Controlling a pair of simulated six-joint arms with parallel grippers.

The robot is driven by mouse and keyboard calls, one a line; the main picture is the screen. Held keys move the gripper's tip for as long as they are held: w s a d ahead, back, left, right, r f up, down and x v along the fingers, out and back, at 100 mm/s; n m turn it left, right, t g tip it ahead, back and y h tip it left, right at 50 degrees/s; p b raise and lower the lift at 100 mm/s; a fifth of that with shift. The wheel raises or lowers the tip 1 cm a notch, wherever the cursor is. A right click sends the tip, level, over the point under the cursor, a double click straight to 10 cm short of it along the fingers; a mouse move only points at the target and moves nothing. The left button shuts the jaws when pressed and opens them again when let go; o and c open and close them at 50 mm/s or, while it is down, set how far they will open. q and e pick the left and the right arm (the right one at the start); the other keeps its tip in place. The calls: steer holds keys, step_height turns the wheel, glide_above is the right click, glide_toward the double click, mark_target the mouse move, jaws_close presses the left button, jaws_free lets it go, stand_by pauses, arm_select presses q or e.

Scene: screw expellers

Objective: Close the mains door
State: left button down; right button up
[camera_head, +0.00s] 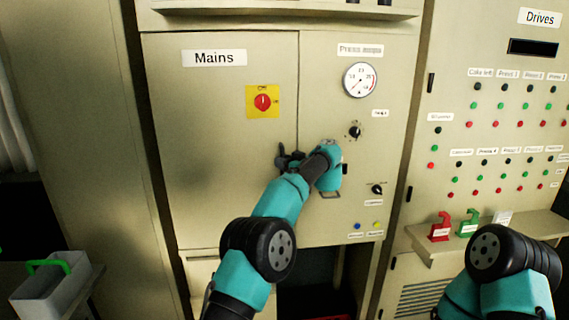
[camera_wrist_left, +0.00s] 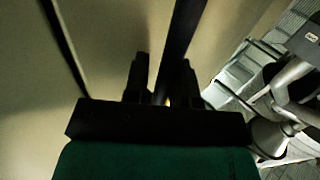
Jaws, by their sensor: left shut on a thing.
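The mains door (camera_head: 215,175) is the beige left panel with the label "Mains" (camera_head: 214,57) and a red rotary switch on a yellow plate (camera_head: 263,102). It looks flush or almost flush with the panel to its right; I cannot tell whether a small gap stays. My left gripper (camera_head: 288,158) is at the door's right edge, around mid height, shut on the mains door there. The fingers hide the exact part they hold. In the left wrist view the fingers (camera_wrist_left: 157,80) are beside a dark upright strip. My right arm shows at the lower right, its gripper out of view.
Right of the door is a panel with a pressure gauge (camera_head: 360,80) and black knobs (camera_head: 354,131). Further right is the Drives cabinet with several buttons and a ledge bearing red (camera_head: 440,228) and green (camera_head: 468,224) items. A grey caddy (camera_head: 50,285) stands at the lower left.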

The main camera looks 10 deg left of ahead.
arm_select(q)
steer(key=c, duration=1.1)
jaws_free()
steer(key=shift+w+d+f+t, duration=0.25)
steer(key=shift+d+f+t, duration=0.05)
steer(key=shift+d+f, duration=0.1)
steer(key=v, duration=1.7)
steer(key=shift+s+r, duration=0.2)
steer(key=shift+r, duration=0.25)
